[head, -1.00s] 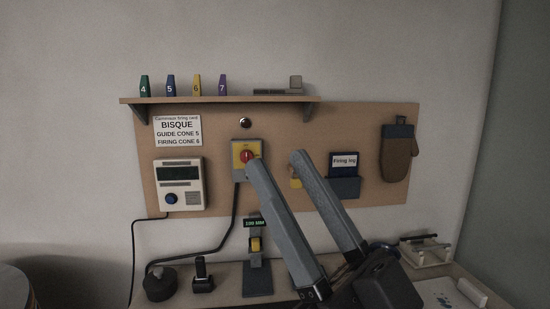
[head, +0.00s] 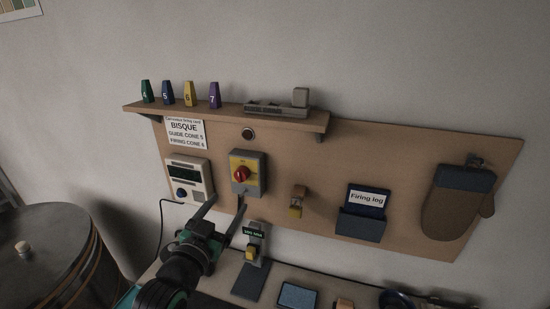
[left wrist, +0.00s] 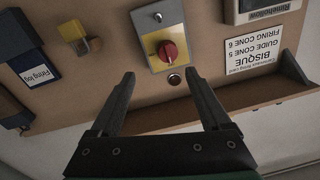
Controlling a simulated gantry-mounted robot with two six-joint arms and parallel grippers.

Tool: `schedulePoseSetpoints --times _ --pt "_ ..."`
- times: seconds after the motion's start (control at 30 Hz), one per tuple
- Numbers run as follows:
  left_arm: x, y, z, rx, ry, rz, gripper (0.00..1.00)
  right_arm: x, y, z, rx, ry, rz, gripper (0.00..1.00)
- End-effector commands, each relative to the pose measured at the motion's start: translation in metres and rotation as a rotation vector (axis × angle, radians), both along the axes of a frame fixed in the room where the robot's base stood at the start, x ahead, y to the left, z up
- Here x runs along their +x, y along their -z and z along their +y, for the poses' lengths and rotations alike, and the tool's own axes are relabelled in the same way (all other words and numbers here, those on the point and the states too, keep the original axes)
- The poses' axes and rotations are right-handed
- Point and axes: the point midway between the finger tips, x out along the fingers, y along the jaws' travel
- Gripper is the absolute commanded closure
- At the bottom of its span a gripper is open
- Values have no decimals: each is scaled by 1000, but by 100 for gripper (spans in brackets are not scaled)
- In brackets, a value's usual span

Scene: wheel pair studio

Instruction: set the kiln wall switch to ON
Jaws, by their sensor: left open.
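The kiln wall switch (head: 247,187) is a grey box with a yellow plate and a red rotary knob (head: 241,174), mounted on the wooden backboard. Its ON and OFF marks are too small to read. A round dark lamp or button (head: 248,134) sits above it. My left gripper (head: 228,201) is open and empty, just below the switch in the head view. In the left wrist view, which is upside down, the knob (left wrist: 168,51) lies beyond and between the open fingers (left wrist: 160,76), apart from them. My right gripper is out of view.
A shelf (head: 225,114) with numbered cones and a grey block overhangs the switch. A controller box (head: 190,178) is left of it. A brass padlock (head: 297,203), a firing log holder (head: 362,222) and a mitt (head: 459,200) hang to the right. A kiln (head: 52,260) stands at left.

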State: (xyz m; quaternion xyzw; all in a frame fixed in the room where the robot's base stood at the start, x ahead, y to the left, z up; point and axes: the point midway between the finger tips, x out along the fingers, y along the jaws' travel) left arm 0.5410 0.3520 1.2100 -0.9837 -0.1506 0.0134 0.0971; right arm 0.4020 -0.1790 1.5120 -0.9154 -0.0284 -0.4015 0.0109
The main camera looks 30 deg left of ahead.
Motion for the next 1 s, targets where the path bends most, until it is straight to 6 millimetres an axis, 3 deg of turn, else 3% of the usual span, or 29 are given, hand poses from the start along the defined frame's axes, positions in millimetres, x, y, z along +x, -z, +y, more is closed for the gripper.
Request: schedulePoseSetpoints --times 0.03,0.13,0.37,0.5,0.8,1.0 --pt "-2 -7 4 -1 -8 4 19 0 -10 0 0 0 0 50" --pt "-3 -8 8 -2 -15 5 19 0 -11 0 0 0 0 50" --pt "6 -3 11 -2 -15 2 19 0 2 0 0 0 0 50" --pt "27 0 17 -1 -14 0 19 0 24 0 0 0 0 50" --pt "84 -9 36 -3 -14 5 19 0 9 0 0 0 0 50" --pt "104 -9 43 -2 -15 3 19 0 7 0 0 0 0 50"
